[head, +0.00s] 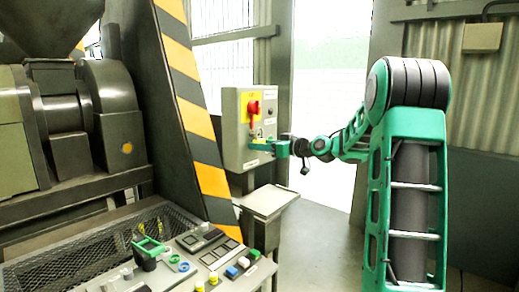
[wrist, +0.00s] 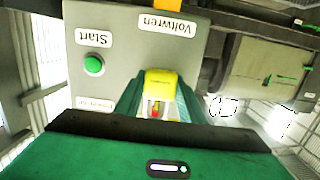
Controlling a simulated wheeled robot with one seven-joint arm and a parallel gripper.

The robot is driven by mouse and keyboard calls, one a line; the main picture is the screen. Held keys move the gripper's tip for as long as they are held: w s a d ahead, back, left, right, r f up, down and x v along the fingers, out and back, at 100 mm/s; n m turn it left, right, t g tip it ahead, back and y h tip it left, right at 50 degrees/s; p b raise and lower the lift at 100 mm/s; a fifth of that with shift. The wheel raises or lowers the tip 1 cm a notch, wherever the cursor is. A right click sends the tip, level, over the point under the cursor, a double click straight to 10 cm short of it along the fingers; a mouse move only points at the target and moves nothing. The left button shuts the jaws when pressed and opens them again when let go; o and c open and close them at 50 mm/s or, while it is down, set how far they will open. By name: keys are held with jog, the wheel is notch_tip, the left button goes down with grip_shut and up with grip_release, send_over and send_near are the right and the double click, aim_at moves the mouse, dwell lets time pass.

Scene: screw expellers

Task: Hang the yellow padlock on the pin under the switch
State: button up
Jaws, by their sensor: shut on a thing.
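The yellow padlock (wrist: 159,83) sits between the two green fingers of my gripper (wrist: 158,100) in the wrist view, close in front of the switch box. My gripper (head: 268,146) is shut on it. In the head view the gripper reaches the front face of the grey switch box (head: 232,140), just below the red switch (head: 254,107) on its yellow plate. The padlock is too small there to make out clearly. The pin under the switch cannot be made out, so I cannot tell whether the shackle is around it.
The box face carries a green Start button (wrist: 94,65) and white labels. A striped yellow-and-black post (head: 192,95) stands left of the box. A small grey stand (head: 270,201) is below it. A control panel (head: 205,250) and a mesh tray (head: 95,245) are in front.

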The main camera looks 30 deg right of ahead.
jog(key=shift+w+a, duration=0.25)
jog(key=shift+w, duration=0.35)
jog(key=shift+w+r, duration=0.15)
jog(key=shift+r, duration=0.1)
